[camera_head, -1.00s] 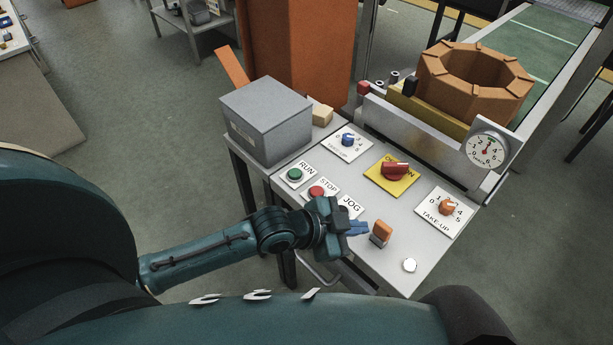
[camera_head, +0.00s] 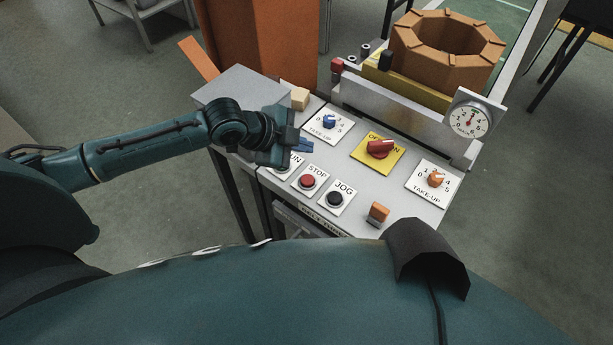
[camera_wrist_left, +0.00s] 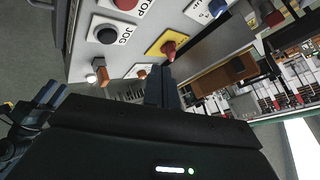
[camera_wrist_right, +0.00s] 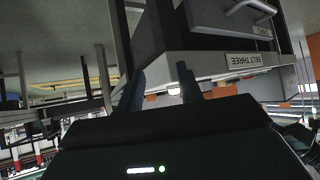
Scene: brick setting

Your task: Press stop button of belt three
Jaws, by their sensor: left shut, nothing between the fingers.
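The red stop button (camera_head: 307,181) sits on its white STOP plate on the grey control desk (camera_head: 405,213); it also shows at the top edge of the left wrist view (camera_wrist_left: 126,5). A "BELT THREE" label is on the desk's front edge, clear in the right wrist view (camera_wrist_right: 252,60). My left gripper (camera_head: 304,146) is shut and empty, above the desk between the RUN plate and the blue take-up knob, beyond the stop button and apart from it. It partly hides the RUN plate. My right gripper (camera_wrist_right: 160,88) is open and empty before the desk front.
The black JOG button (camera_head: 335,199) is right of STOP. A blue knob (camera_head: 329,121), a red switch on a yellow plate (camera_head: 380,149), an orange knob (camera_head: 436,179) and an orange rocker (camera_head: 377,213) share the desk. A grey box (camera_head: 232,88) stands at its left end.

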